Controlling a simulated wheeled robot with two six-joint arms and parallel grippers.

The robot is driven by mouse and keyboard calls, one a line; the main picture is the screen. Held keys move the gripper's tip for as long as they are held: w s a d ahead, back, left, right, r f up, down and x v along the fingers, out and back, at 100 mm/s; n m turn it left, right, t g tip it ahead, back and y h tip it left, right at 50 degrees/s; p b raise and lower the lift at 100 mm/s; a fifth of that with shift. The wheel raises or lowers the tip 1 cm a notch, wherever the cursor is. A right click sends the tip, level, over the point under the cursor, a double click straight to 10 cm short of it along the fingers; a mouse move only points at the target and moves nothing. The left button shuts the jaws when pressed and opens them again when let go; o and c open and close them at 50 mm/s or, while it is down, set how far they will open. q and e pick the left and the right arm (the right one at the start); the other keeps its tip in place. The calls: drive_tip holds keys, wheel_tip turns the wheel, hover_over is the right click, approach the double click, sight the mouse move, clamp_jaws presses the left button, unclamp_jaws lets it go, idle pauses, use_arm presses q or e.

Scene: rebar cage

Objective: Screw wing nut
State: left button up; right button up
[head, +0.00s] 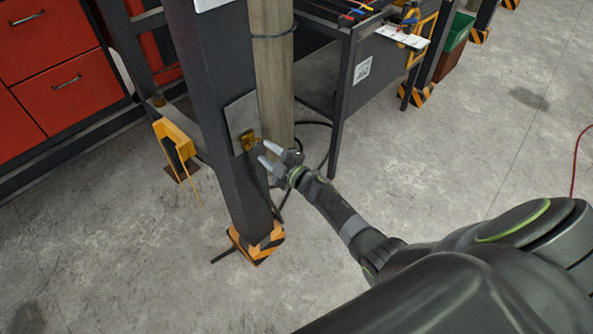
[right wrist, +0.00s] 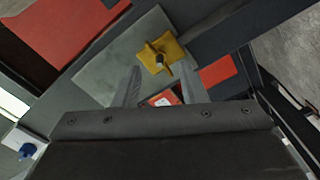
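The yellow wing nut (head: 248,140) sits on a grey metal plate (head: 238,112) fixed to the dark upright post (head: 222,80). In the right wrist view the wing nut (right wrist: 163,54) shows on the plate (right wrist: 105,68), just beyond the fingertips, with a dark stud end at its middle. My right gripper (head: 265,154) points at the nut from the right and is open. Its two fingers (right wrist: 161,80) are spread with a gap between them and hold nothing. They look apart from the nut. My left gripper is not in view.
A wooden post (head: 272,80) stands right behind the dark post. A dark table (head: 343,90) with tools is at the back right. Red drawers (head: 65,80) are at the left. A yellow bracket (head: 175,140) stands left of the post.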

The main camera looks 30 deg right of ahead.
drive_tip(key=v, duration=1.3)
drive_tip(key=shift+p, duration=0.35)
drive_tip(key=s+d+f+m+g+h, duration=0.4)
drive_tip(key=s+f, duration=0.4)
drive_tip(key=f, duration=0.4)
drive_tip(key=s+d+f+m+g+h, duration=0.25)
drive_tip(key=s+f+m, duration=0.4)
drive_tip(key=f, duration=0.45)
drive_tip(key=s+a+f+m+g, duration=0.1)
drive_tip(key=s+f+m+g, duration=0.1)
drive_tip(key=s, duration=0.8)
drive_tip(key=s+f+m+g, duration=0.2)
drive_tip(key=s+f+g, duration=0.2)
drive_tip(key=s+f, duration=0.3)
drive_tip(key=s+a+f+m+g, duration=0.1)
drive_tip(key=s+f, duration=0.4)
drive_tip(key=s, duration=0.9)
drive_tip(key=shift+a+m+g+h, duration=0.35)
drive_tip(key=shift+a+m+g, duration=0.1)
drive_tip(key=shift+g, duration=0.7)
drive_tip(key=shift+f, duration=0.1)
